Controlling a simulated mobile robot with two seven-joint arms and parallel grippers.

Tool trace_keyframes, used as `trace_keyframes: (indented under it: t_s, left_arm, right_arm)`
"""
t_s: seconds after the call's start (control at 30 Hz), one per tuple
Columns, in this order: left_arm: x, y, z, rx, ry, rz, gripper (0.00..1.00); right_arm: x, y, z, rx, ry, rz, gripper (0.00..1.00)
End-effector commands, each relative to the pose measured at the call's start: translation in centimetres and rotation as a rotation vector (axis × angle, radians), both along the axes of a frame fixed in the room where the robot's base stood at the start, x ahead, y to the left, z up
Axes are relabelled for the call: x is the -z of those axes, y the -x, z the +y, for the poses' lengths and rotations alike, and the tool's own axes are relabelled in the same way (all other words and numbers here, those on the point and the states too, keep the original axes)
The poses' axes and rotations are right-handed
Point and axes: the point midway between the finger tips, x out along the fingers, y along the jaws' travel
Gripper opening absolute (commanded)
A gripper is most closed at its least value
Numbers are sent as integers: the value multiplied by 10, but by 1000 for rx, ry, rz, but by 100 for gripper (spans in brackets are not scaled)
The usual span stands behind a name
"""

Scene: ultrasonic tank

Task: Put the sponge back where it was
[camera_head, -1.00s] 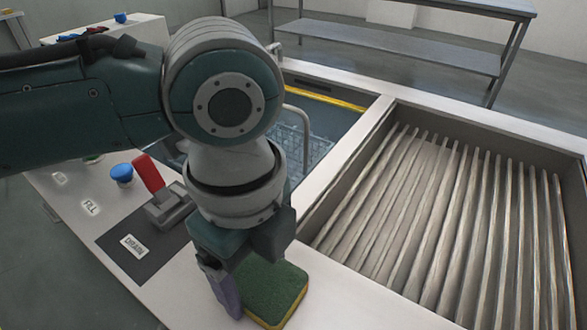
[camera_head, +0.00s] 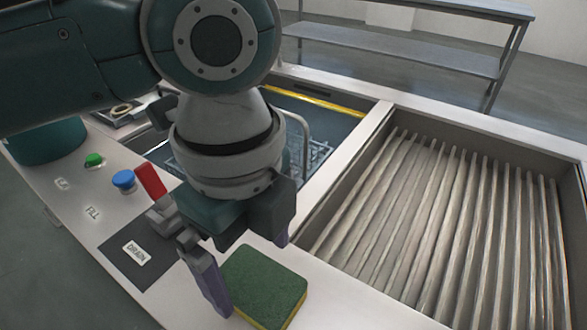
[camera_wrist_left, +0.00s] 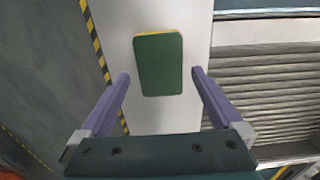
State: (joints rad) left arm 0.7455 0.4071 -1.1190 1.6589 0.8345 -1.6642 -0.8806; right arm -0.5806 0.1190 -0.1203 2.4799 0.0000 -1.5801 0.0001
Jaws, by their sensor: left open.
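A green and yellow sponge (camera_head: 266,284) lies flat, green side up, on the white rim of the tank, just right of the dark plate marked DRAIN (camera_head: 130,250). My left gripper (camera_head: 250,265) is open and empty, and hangs over the rim close to the sponge. In the left wrist view the sponge (camera_wrist_left: 158,64) lies ahead of the two purple fingertips (camera_wrist_left: 160,74), between their lines, with clear space on both sides. My right gripper does not show.
A red lever (camera_head: 151,181) stands by the DRAIN plate, close to my left gripper. Blue (camera_head: 123,179) and green (camera_head: 94,159) buttons sit farther left. The water tank (camera_head: 330,125) lies behind, and a ribbed basin (camera_head: 440,220) on the right.

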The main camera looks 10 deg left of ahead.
Motion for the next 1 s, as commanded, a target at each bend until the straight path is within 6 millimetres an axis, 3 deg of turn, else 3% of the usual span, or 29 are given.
trace_keyframes:
  t_s: [0.03, 0.2, 0.43, 0.63, 0.77, 0.9, 1.0]
  left_arm:
    - [-16, -1, 0, 0, 2, -5, 100]
    - [-52, -1, 0, 1, 1, -4, 100]
    - [-77, 0, 0, -1, 0, -1, 100]
    - [-78, 3, -4, -12, 15, 0, 100]
    - [-65, 19, -25, -110, 113, -6, 100]
    - [-52, 40, -50, -396, 291, -17, 100]
    - [-45, 51, -47, -688, 388, -25, 100]
  right_arm:
    - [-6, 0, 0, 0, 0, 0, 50]
    - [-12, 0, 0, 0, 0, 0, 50]
    - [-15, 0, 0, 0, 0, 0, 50]
    - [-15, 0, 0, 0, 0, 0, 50]
    - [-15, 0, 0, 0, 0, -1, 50]
    - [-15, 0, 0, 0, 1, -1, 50]
    - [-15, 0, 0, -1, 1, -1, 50]
